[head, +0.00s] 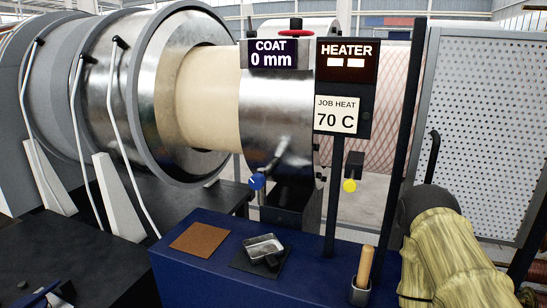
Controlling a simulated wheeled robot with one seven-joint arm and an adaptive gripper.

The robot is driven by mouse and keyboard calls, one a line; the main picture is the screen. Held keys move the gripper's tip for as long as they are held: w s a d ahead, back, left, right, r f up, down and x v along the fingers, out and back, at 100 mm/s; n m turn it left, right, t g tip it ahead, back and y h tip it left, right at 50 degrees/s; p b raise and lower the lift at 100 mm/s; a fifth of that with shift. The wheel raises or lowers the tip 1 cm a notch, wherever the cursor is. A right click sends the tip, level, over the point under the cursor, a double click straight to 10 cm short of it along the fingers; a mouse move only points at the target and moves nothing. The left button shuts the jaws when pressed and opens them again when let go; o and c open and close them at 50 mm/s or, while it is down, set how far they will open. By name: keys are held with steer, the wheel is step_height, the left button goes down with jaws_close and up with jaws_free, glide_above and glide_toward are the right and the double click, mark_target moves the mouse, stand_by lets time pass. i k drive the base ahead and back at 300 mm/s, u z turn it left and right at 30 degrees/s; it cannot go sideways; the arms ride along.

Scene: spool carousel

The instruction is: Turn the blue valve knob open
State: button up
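The blue valve knob (257,181) is small and sits low on the front of the machine, below the shiny metal collar (285,110). A small pale mark shows on it, but it is too small to read how far the knob is turned. Nothing touches the knob. My gripper cannot be made out in the head view. A part in a yellowish sleeve (450,260) with a dark rounded end stands at the lower right, well away from the knob.
A blue bench (200,285) stands below the knob, bearing a brown pad (199,240), a metal tray (263,246) and a wooden-handled tool in a cup (365,268). A yellow knob (349,185) hangs right of a dark post carrying the heater sign (347,62).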

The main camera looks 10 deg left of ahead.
mark_target(258, 180)
steer(key=z, duration=0.5)
steer(key=k, duration=1.2)
steer(key=u, duration=0.35)
steer(key=i, duration=0.7)
steer(key=u, duration=0.25)
